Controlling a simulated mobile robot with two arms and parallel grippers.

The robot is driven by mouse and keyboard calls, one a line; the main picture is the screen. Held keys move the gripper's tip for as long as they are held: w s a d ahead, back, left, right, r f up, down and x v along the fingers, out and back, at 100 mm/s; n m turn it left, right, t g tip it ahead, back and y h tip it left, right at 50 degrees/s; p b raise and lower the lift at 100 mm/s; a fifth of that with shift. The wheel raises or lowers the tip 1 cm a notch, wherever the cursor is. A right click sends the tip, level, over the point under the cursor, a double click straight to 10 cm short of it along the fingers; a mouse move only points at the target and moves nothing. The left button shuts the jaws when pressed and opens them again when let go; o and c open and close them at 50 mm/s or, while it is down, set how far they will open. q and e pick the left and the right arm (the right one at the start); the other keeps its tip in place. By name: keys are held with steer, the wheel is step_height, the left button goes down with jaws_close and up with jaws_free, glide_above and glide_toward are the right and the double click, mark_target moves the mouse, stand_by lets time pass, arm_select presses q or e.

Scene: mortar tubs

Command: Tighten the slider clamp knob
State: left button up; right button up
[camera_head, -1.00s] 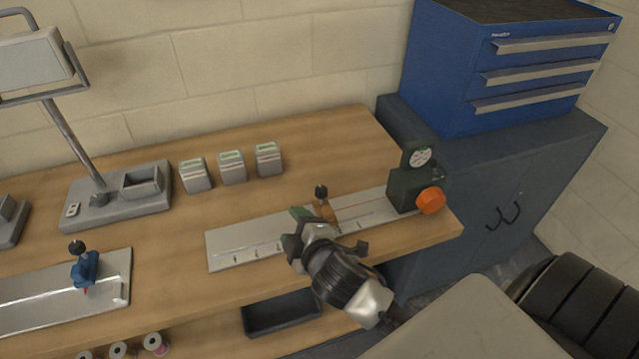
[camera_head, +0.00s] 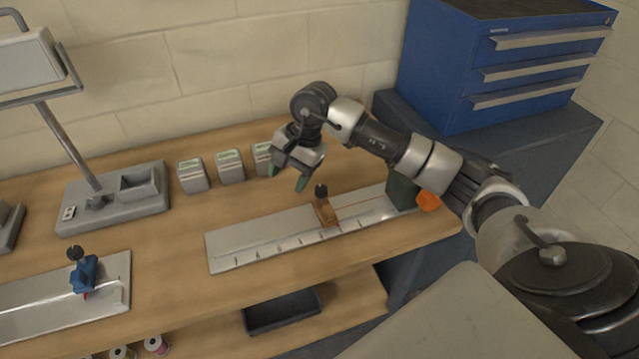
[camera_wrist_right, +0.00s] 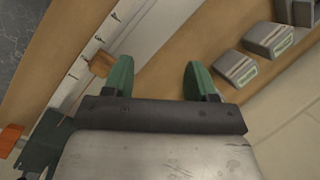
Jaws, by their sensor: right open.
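An orange-brown slider clamp (camera_head: 327,215) with a black knob (camera_head: 321,190) on top stands on a grey rail plate (camera_head: 235,250) with tick marks. My right gripper (camera_head: 287,175) is open and empty, above and a little left of the knob, its green fingertips pointing down and apart from it. In the right wrist view the open fingers (camera_wrist_right: 160,80) show nothing between them but rail and bench. The orange-brown clamp (camera_wrist_right: 101,64) is beside the left finger; its knob is not clear there. My left gripper is not in view.
A dark green box (camera_head: 402,192) with an orange knob (camera_head: 428,201) sits at the rail's right end, partly behind my right arm. A blue clamp (camera_head: 85,274) stands on another plate at left. Small grey boxes (camera_head: 230,167) stand behind. The bench between the plates is clear.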

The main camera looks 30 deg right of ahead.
mark_target(321, 188)
steer(key=d+r+h, duration=0.2)
steer(key=d+h, duration=0.2)
steer(key=d, duration=0.4)
steer(key=shift+n+g, duration=0.3)
steer(key=shift+g, duration=0.1)
step_height(321, 188, down, 9)
steer(key=p, duration=0.3)
steer(key=shift+f, duration=0.65)
steer(key=c, duration=0.9)
